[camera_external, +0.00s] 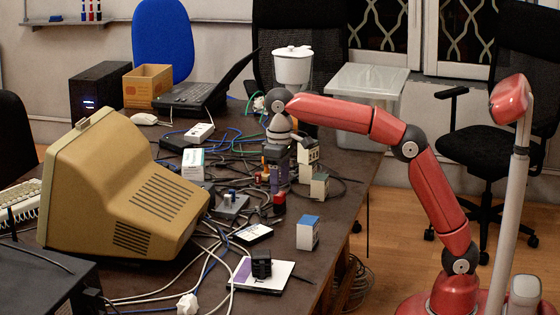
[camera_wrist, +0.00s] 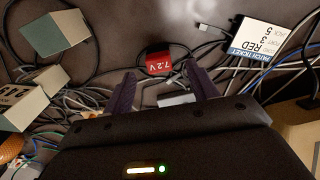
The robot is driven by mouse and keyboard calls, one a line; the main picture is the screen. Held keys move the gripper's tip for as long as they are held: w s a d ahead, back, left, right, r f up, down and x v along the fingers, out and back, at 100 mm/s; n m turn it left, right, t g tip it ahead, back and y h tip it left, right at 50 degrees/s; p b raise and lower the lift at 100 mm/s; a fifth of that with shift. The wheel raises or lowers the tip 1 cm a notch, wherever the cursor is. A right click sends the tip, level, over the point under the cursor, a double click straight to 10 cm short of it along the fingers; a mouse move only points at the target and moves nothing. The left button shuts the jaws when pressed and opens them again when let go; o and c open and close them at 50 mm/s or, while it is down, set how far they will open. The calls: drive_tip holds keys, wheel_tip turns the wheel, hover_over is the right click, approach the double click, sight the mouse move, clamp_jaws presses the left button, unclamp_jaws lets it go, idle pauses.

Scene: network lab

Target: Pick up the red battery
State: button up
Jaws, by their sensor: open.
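The red battery (camera_wrist: 157,63), marked 7.2V, lies on the dark table among cables in the wrist view, just beyond my fingertips. In the external view my gripper (camera_external: 279,180) points down just behind the battery. A small grey metallic piece (camera_wrist: 176,99) shows between the fingers.
Grey-green boxes (camera_external: 319,186) stand right of the gripper. A white patch ticket (camera_wrist: 265,42) lies on cables at the wrist view's upper right. A blue-topped box (camera_external: 308,233) stands nearer the front. A CRT monitor (camera_external: 125,195) fills the left; cables clutter the middle.

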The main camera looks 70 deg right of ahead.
sight(280, 198)
wheel_tip(280, 198, down, 6)
drive_tip(key=shift+d+b, duration=0.1)
drive_tip(key=shift+b, duration=0.55)
drive_tip(key=c, duration=1.1)
